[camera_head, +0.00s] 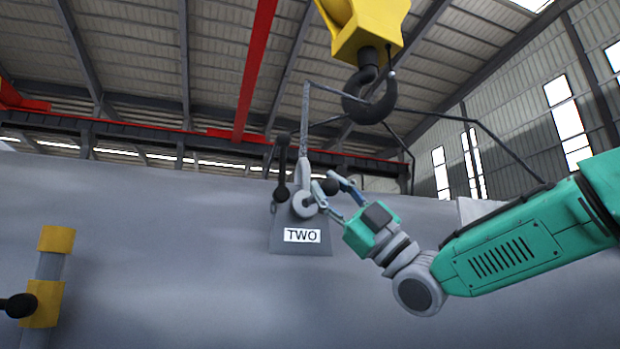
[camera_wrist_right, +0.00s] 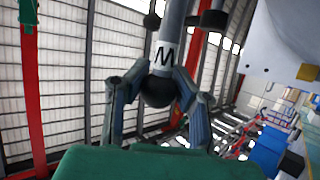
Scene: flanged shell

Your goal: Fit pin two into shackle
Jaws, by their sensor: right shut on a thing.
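My right gripper (camera_head: 326,181) reaches in from the right, its two fingers closed around the black ball end of pin two (camera_head: 331,187). In the right wrist view the pin's black ball (camera_wrist_right: 158,91) is between my fingers, and a grey shaft with part of a dark-lettered label runs up from it. The grey shackle (camera_head: 303,180) hangs just left of my fingers, above a grey lug plate (camera_head: 290,248) labelled TWO. The pin's tip is hidden, so I cannot tell how far it sits in the shackle. My left gripper is not in view.
A black hook (camera_head: 372,100) under a yellow block (camera_head: 362,30) hangs above, with dark slings spreading from it. A black ball-ended rod (camera_head: 282,170) stands close left of the shackle. The large grey shell (camera_head: 150,240) fills the lower view; yellow brackets (camera_head: 42,303) are at far left.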

